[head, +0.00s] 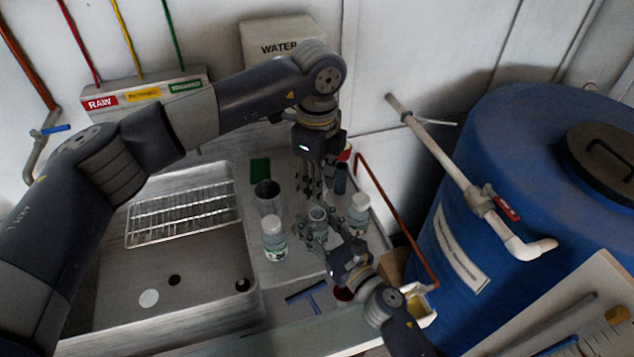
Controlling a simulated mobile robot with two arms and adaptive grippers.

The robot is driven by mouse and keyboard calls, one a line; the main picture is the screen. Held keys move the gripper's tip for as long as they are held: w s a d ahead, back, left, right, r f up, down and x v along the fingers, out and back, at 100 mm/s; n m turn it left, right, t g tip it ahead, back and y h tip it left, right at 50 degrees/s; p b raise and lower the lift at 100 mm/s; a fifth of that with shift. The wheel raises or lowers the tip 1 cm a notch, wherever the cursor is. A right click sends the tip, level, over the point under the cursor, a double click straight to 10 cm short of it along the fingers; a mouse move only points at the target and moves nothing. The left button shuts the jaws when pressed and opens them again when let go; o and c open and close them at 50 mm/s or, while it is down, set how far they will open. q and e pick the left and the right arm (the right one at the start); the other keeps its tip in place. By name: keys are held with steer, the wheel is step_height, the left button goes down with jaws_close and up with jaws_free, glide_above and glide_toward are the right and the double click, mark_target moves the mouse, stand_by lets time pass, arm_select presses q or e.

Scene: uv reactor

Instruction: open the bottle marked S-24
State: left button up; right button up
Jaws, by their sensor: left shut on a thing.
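A small bottle (318,214) stands on the pale counter between my two grippers. Its top looks like an open round neck, without the white cap seen on the bottles beside it. Its label is hidden, so I cannot read a marking. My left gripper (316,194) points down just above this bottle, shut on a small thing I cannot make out. My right gripper (322,236) comes from the lower right, its fingers around or beside the bottle's body; I cannot tell if they grip it. White-capped bottles stand to the left (274,240) and right (358,212); their labels are unreadable.
A clear beaker (268,198) stands behind the left bottle. A steel sink (190,285) with a wire rack (183,214) lies left. A blue T-shaped tool (308,296) lies at the front. A red-brown pipe (397,222) and a blue barrel (445,225) bound the right.

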steer(key=shift+o, duration=0.7)
steer(key=shift+s, duration=0.1)
